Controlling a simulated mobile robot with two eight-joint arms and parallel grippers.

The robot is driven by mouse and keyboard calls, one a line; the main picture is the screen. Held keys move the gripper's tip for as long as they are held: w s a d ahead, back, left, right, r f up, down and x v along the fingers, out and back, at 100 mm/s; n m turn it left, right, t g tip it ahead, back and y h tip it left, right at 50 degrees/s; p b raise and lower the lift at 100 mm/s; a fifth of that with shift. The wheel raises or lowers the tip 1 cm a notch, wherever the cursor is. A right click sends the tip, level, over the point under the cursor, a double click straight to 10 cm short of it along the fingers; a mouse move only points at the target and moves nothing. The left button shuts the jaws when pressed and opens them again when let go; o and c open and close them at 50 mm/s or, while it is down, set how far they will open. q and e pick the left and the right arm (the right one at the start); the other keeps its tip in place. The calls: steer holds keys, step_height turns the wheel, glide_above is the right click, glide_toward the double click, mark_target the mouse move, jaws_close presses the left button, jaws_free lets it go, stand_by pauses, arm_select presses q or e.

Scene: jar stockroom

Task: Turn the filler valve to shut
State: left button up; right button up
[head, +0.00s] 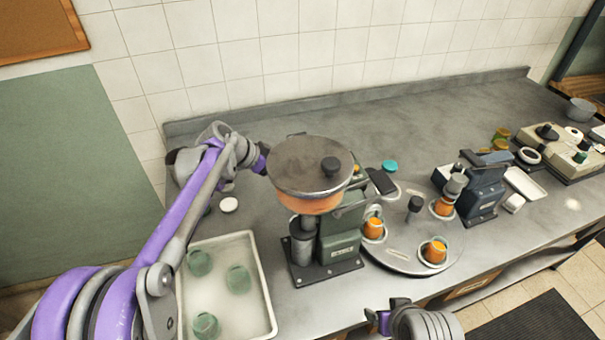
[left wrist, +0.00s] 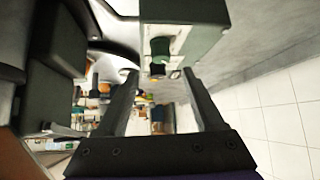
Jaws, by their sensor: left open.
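The filler (head: 340,240) stands on the counter, with a green body, a dark base and a round lidded hopper (head: 310,195) showing orange contents. I cannot make out its valve or the valve's position in the head view. My left gripper (head: 264,160) is just left of the hopper, its tips partly hidden there. In the left wrist view my left gripper (left wrist: 165,72) is open and empty. A green box with a dark green knob (left wrist: 160,48) lies just beyond its fingertips. My right gripper (head: 376,319) is low at the front edge, its jaw gap unclear.
A turntable (head: 400,258) with orange-filled jars stands right of the filler. A white tray (head: 262,285) with several green jars is at the front left. A dark blue machine (head: 482,190) stands further right. The counter's back is mostly clear.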

arm_select(q)
steer(key=x, duration=0.8)
steer(key=shift+w, duration=0.1)
jaws_close()
